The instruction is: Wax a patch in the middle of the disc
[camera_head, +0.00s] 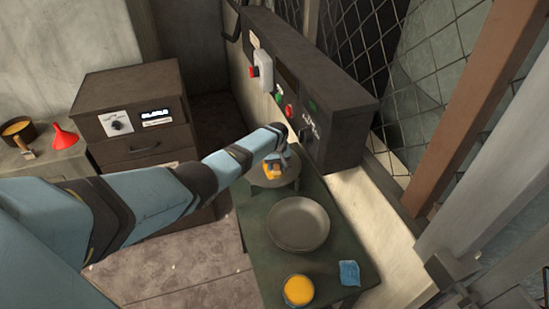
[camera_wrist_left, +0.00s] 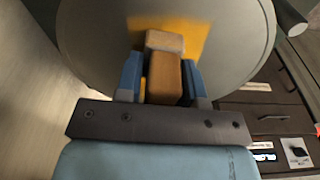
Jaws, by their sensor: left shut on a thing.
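The disc (camera_head: 286,186) is a round grey plate at the far end of the green table, partly hidden by my left arm. It fills the upper part of the left wrist view (camera_wrist_left: 90,45). My left gripper (camera_head: 272,165) is over it. In the left wrist view its blue fingers (camera_wrist_left: 162,80) are shut on a brown wooden block-like handle (camera_wrist_left: 167,78) with a paler end piece (camera_wrist_left: 165,41). A yellow-orange wax patch (camera_wrist_left: 198,36) lies on the disc around that end. Whether the tool touches the disc cannot be told. My right gripper is not seen.
On the table (camera_head: 258,262) stand a grey bowl (camera_head: 298,224), a jar of yellow wax (camera_head: 299,290) and a blue cloth (camera_head: 349,273). A dark control box (camera_head: 335,105) with buttons runs behind. A drawer cabinet (camera_head: 145,150), red funnel (camera_head: 63,137) and pan (camera_head: 17,130) are left.

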